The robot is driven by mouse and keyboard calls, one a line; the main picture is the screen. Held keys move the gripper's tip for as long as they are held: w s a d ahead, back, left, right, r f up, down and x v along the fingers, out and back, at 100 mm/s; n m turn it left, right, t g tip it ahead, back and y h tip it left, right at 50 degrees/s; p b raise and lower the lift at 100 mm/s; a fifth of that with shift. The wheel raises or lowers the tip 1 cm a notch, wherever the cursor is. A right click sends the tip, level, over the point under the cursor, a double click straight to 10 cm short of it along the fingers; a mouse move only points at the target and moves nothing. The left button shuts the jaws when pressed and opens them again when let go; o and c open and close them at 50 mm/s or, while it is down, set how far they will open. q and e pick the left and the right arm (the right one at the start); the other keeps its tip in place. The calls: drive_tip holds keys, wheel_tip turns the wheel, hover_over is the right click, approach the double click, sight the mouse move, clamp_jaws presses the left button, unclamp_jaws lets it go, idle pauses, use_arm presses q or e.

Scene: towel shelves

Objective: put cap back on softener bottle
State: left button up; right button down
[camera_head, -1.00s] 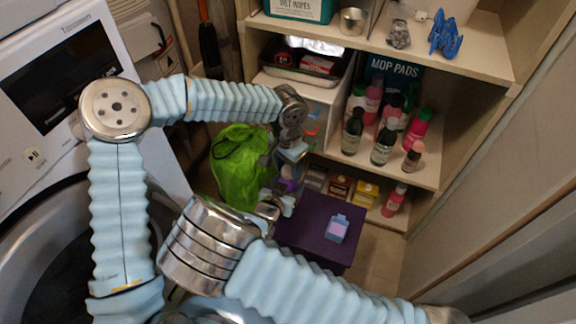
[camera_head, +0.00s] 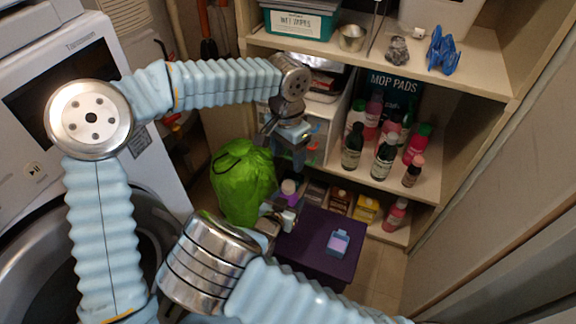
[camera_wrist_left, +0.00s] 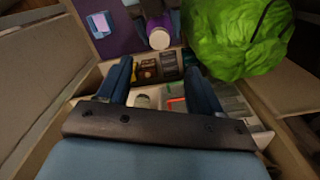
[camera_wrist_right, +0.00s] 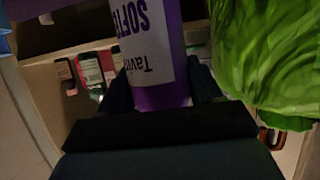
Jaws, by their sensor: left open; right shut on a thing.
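The softener bottle (camera_wrist_right: 155,45) is purple with a white label, held between the fingers of my right gripper (camera_head: 284,215). In the head view the bottle (camera_head: 290,200) stands upright just left of the purple stool. A round whitish top that looks like the cap (camera_wrist_left: 159,39) sits at the bottle's upper end; it also shows in the head view (camera_head: 289,186). I cannot tell how firmly it is seated. My left gripper (camera_head: 296,152) is open and empty, above and apart from the bottle. Its spread fingers (camera_wrist_left: 157,70) frame nothing held.
A green bag (camera_head: 242,180) stands close left of the bottle. The purple stool (camera_head: 305,255) carries a small lilac packet (camera_head: 338,243). Shelves with several bottles (camera_head: 384,155) and small boxes (camera_head: 367,208) stand behind. The washing machine (camera_head: 150,215) is at the left.

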use_arm(q)
drive_tip(key=shift+r, duration=0.55)
use_arm(e)
drive_tip(key=shift+c, duration=0.7)
unclamp_jaws()
drive_tip(key=v, duration=1.3)
drive_tip(key=shift+s+a+r, duration=0.2)
drive_tip(key=shift+s+a, duration=0.05)
drive_tip(key=shift+s, duration=0.05)
